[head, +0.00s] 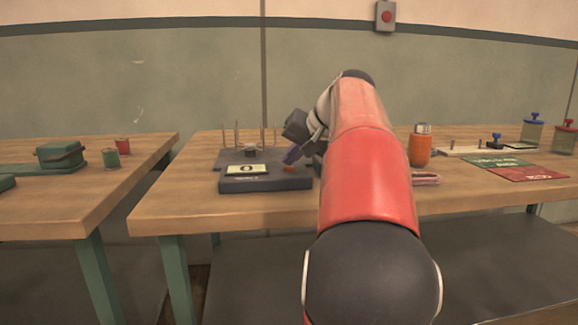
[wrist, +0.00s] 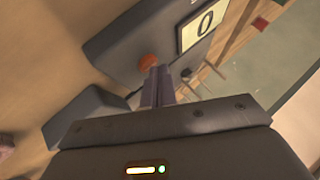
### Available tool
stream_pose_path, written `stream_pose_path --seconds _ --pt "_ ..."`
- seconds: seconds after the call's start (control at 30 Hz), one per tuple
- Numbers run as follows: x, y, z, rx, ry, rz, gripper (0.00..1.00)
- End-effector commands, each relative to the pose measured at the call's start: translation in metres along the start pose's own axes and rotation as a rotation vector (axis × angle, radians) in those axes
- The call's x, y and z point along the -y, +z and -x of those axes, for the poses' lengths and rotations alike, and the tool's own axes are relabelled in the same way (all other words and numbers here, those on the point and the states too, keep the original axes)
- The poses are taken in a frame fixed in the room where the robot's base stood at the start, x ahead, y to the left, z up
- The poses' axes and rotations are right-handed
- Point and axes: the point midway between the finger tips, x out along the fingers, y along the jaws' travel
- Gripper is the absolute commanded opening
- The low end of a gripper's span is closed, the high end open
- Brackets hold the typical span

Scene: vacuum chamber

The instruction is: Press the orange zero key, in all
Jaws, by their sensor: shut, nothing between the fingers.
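The orange zero key (head: 289,169) sits on the right part of a dark instrument box (head: 262,185) on the table. In the wrist view the key (wrist: 148,62) is just beyond the tips of my gripper (wrist: 152,75). The fingers are shut together and empty. The tips appear very close to the key; I cannot tell whether they touch it. In the head view my gripper (head: 291,158) is above the key, at the box's right side. The box's display (head: 247,170) reads 0, and it also shows in the wrist view (wrist: 203,25).
An orange bottle (head: 420,148) and a folded pink cloth (head: 426,178) are to the right of my arm. A dark wedge-shaped block (wrist: 85,115) lies near the fingers in the wrist view.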

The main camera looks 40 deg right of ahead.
Motion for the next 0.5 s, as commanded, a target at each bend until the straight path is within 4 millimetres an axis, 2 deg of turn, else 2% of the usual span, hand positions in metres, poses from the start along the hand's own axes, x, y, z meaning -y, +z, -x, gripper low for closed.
stream_pose_path --seconds 0.23,0.5 --pt "0.0074 -0.0077 0.0102 0.001 0.000 0.000 0.00" --pt "0.0073 -0.0075 0.0099 0.000 0.000 0.000 0.00"
